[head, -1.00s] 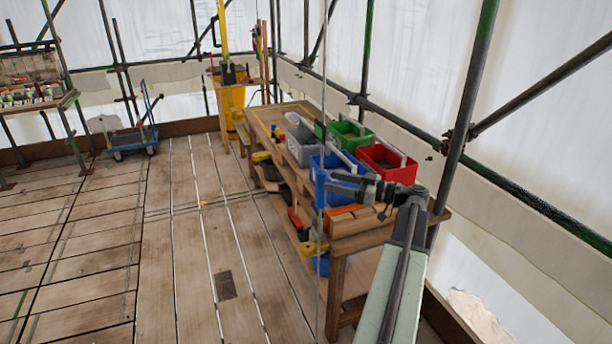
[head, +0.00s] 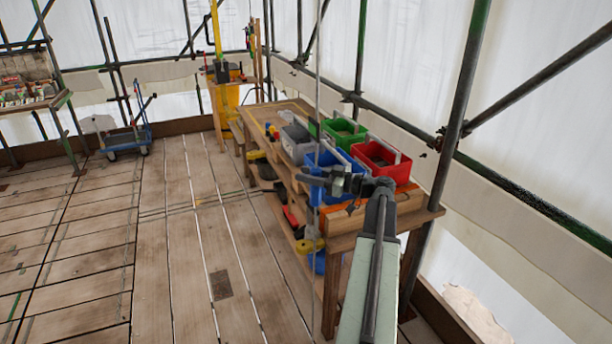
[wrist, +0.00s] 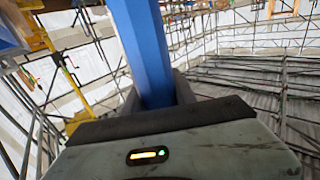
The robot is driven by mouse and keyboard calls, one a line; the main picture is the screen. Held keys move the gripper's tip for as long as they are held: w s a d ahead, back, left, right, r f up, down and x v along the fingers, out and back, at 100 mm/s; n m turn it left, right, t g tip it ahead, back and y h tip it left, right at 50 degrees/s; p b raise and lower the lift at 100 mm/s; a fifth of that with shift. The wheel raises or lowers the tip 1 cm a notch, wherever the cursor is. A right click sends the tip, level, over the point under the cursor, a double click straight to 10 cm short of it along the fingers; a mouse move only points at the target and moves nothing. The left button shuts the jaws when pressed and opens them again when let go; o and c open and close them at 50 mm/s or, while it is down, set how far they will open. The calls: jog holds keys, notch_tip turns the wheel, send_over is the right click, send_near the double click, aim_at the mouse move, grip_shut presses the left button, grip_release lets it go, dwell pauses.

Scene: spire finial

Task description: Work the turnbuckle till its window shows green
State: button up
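A thin line (head: 318,60) runs upright through the head view, with a narrow blue body (head: 314,197) low on it, seemingly the turnbuckle. My gripper (head: 312,180) is at that body, reaching in from the right at the end of my arm. In the wrist view a blue bar (wrist: 145,45) stands between the two dark fingers of my gripper (wrist: 160,90). The fingers lie along both its sides; I cannot tell whether they press on it. I cannot make out the turnbuckle's window. A small lamp panel with yellow and green shows on my gripper's housing.
A wooden bench (head: 395,222) behind my gripper carries grey (head: 296,145), green (head: 343,132), blue (head: 335,170) and red (head: 380,162) totes. A blue trolley (head: 126,142) stands far left. Scaffold poles (head: 462,120) line the right side. The plank floor at left is clear.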

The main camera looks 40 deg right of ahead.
grip_shut()
jog(key=shift+s+a+n+g+y, duration=0.1)
jog(key=shift+a+n+g+y, duration=0.05)
jog(key=shift+n+g+y, duration=0.8)
jog(key=shift+s+a+n+g+y, duration=0.2)
jog(key=shift+n+g+y, duration=0.4)
jog(key=shift+y, duration=0.5)
jog(key=shift+s+a+n+g+y, duration=0.1)
jog(key=shift+a+n+g+y, duration=0.05)
jog(key=shift+n+g+y, duration=0.65)
jog(key=shift+y, duration=0.25)
jog(key=o, duration=0.8)
grip_release()
jog(key=shift+o, duration=0.2)
jog(key=shift+d, duration=0.1)
jog(key=v, duration=0.7)
jog(key=shift+s+d, duration=0.15)
jog(key=shift+s, duration=0.15)
